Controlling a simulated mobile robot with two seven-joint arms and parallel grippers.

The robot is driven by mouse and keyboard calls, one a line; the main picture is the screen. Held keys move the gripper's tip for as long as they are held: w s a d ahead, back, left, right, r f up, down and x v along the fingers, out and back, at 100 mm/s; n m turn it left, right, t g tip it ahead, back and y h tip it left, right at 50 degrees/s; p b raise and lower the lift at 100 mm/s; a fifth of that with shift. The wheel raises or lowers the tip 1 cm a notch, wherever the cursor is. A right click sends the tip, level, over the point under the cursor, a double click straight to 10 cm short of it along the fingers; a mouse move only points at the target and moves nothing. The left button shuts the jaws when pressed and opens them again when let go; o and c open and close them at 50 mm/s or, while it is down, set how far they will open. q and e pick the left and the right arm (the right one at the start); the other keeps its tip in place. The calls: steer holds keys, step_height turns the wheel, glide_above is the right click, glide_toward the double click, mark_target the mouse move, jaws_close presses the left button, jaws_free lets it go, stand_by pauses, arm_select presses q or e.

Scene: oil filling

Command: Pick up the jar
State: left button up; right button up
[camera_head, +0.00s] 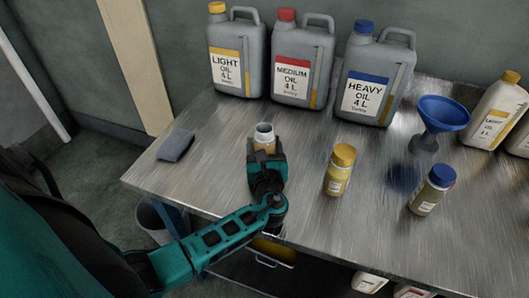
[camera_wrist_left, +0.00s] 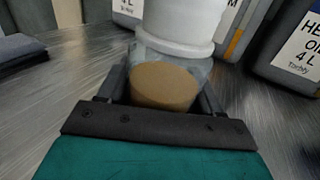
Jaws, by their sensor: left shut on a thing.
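A small jar (camera_head: 264,135) with a white upper part stands upright at the end of my left arm in the head view. In the left wrist view the jar (camera_wrist_left: 180,22) shows a white top above a clear body with a tan-brown patch. My left gripper (camera_head: 265,155) is shut on the jar, its fingers on both sides of the body. I cannot tell whether the jar's base touches the table. My right gripper is not in view.
A metal table (camera_head: 300,190) holds light (camera_head: 236,60), medium (camera_head: 301,65) and heavy (camera_head: 372,75) oil canisters at the back. A yellow-capped bottle (camera_head: 339,172), a blue-capped bottle (camera_head: 431,192) and a blue funnel (camera_head: 443,113) stand right. A grey cloth (camera_head: 175,145) lies left.

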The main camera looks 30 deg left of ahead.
arm_select(q)
steer(key=shift+c, duration=1.4)
steer(key=shift+r, duration=0.2)
